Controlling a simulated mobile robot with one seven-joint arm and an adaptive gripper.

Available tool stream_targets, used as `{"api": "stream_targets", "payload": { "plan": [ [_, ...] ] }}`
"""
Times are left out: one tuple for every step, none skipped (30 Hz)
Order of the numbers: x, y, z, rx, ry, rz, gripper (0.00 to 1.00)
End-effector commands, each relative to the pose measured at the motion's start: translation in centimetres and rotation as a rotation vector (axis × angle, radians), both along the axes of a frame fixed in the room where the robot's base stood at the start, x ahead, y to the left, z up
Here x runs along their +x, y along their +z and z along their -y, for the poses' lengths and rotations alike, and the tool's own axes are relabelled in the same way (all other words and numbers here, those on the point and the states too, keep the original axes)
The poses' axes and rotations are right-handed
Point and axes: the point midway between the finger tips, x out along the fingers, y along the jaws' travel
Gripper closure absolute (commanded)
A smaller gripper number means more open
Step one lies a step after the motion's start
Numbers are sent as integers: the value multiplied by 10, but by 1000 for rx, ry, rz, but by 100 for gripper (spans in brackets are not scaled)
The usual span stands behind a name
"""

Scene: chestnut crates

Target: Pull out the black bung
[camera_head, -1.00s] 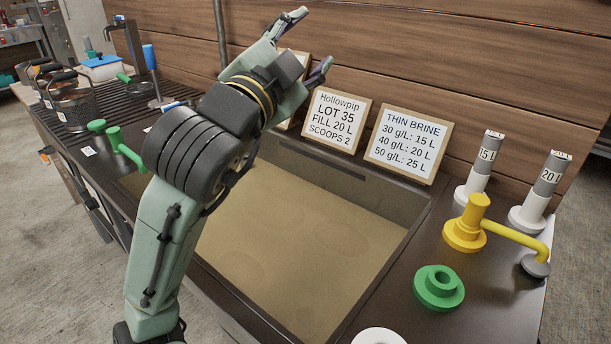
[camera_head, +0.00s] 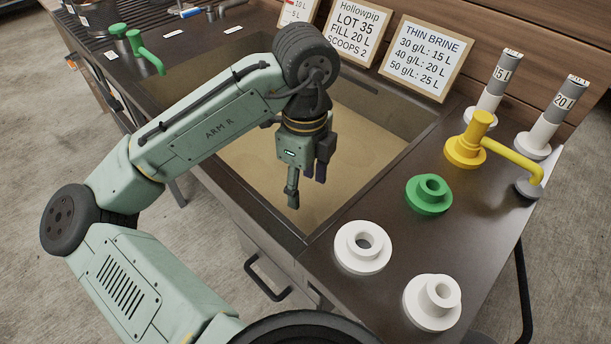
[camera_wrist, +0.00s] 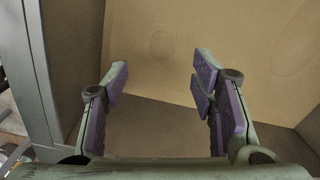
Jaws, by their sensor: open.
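My gripper (camera_head: 307,188) hangs fingers-down over the sunken basin (camera_head: 262,207), near its front right part. In the wrist view its purple-padded fingers (camera_wrist: 160,78) are spread apart with nothing between them. Below them is tan, cloudy-looking basin content (camera_wrist: 175,125). A faint round outline (camera_wrist: 163,42) shows in it ahead of the fingers; I cannot tell what it is. I cannot make out a black bung in either current view. My arm hides part of the basin in the head view.
Two tall grey-and-white posts (camera_head: 487,90) (camera_head: 552,115) and the THIN BRINE sign (camera_head: 427,58) stand behind.

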Motion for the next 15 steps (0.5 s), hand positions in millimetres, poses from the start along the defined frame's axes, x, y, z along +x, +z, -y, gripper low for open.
{"api": "stream_targets", "payload": {
  "plan": [
    [0,-8,0,-3,0,-1,48],
    [-1,-13,1,-4,-1,-1,48],
    [-1,-20,1,-4,-1,-1,48],
    [-1,-25,1,-5,0,-1,48],
    [0,-31,1,-5,1,-1,48],
    [-1,-39,1,-6,1,-1,48],
    [0,-44,1,-7,1,0,48],
    [-1,-50,2,-7,0,0,48],
    [0,-57,1,-6,1,1,48],
    [0,-62,1,-6,1,1,48],
    [0,-67,1,-7,1,2,48],
    [0,-73,1,-7,1,0,48],
    [0,-77,1,-6,2,2,48],
    [0,-81,1,-7,3,2,48],
    [0,-86,1,-7,3,2,48]
  ]
}}
